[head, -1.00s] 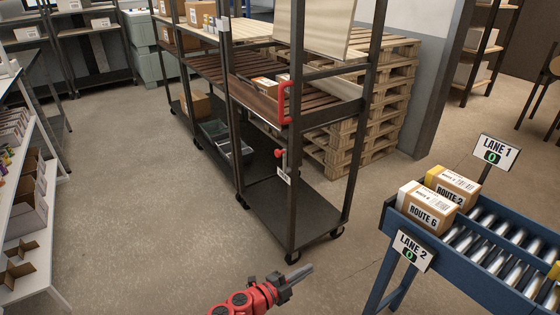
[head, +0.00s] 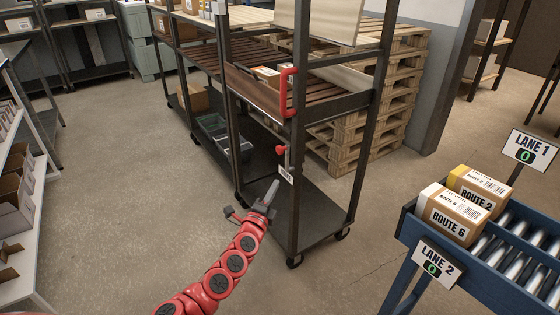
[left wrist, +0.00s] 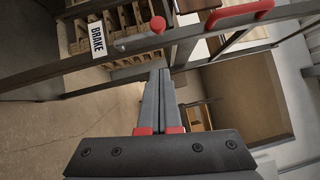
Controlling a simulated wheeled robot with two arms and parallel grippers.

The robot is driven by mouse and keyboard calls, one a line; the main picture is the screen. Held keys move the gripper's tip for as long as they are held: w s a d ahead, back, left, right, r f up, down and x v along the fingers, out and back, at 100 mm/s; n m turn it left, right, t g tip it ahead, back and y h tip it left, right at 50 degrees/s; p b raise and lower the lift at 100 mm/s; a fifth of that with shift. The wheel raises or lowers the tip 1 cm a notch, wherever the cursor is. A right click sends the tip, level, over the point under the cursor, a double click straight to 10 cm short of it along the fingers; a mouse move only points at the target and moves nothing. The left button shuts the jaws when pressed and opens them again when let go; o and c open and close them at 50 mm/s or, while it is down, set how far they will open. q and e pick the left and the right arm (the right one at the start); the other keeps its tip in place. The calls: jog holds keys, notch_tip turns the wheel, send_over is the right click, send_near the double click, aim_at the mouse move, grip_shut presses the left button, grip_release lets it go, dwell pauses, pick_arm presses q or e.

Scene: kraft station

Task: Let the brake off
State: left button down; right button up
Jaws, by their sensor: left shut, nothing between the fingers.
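The brake lever with a red knob (head: 281,150) is on the near upright of the dark metal cart (head: 300,190). A white label (head: 287,175) sits just below it. In the left wrist view the red knob (left wrist: 158,24) is at the top, and the label (left wrist: 97,38) reads BRAKE. My left gripper (head: 270,191) is shut and empty, below and a little left of the lever, apart from the knob. In the left wrist view its fingertips (left wrist: 160,72) point toward the cart frame. My right gripper is not in view.
A red handle (head: 287,92) is on the cart upright above the lever. A blue roller conveyor (head: 470,270) with boxes stands at the right. White shelving (head: 25,215) is at the left. Open floor lies between the shelving and the cart.

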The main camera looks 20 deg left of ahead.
pick_arm(q)
jog(key=b, duration=0.5)
send_near(285, 149)
jog(key=w+d, duration=0.1)
jog(key=d, duration=0.2)
jog(key=w+a+b, duration=0.2)
jog(key=w, duration=0.1)
jog(key=shift+w+a+b, duration=0.25)
jog(key=shift+a+b, duration=0.05)
jog(key=shift+r, duration=0.1)
